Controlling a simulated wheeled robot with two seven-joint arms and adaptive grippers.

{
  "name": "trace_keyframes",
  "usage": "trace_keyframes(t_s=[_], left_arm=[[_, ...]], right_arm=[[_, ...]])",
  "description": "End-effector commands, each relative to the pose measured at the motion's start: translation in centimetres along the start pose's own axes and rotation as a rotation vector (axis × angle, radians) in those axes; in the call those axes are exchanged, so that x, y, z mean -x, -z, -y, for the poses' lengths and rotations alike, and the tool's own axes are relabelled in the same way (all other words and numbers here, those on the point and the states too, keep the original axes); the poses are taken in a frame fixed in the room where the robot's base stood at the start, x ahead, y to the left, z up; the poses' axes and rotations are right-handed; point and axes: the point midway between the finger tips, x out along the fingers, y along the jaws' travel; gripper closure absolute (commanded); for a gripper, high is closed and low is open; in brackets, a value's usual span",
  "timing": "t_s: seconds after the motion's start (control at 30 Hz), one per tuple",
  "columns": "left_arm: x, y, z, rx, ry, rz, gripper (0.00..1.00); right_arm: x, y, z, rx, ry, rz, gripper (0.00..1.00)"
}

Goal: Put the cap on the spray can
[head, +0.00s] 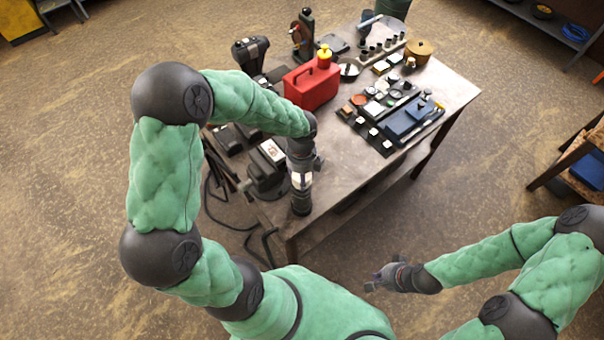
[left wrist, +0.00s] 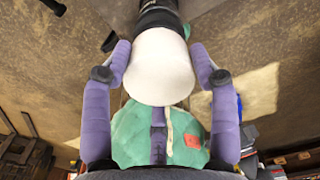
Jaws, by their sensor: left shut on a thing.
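In the left wrist view my left gripper (left wrist: 161,56) has its purple fingers on both sides of a white rounded piece (left wrist: 160,75), shut on it. A black cylinder (left wrist: 158,15) with faint lettering continues from the far side of the white piece. I cannot tell whether these are the cap and spray can, or whether they are joined. In the head view the left arm hangs over the table's near left corner, and its fingers are hard to make out. My right gripper (head: 382,277) hangs in front of the table, apart from it; its finger opening is unclear.
The table (head: 345,180) has free room at its near middle. A vise (head: 267,170) is at its left edge, near the left arm. A red fuel can (head: 311,88), a blue box in a tray (head: 408,120) and a brown pot (head: 419,50) stand farther back.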

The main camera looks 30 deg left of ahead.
Motion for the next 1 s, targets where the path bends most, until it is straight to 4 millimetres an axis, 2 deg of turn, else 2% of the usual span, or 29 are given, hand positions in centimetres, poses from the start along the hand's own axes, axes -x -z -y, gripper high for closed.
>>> trace_keyframes(t_s=[0.4,1.0], left_arm=[[1.08,0.03,0.00,0.000,-0.001,0.000,0.56],[1.07,0.02,0.00,0.000,-0.001,0.000,0.56]], right_arm=[[0.94,-0.03,0.33,0.000,0.000,0.000,1.00],[0.99,-0.04,0.35,0.000,0.000,0.000,1.00]])
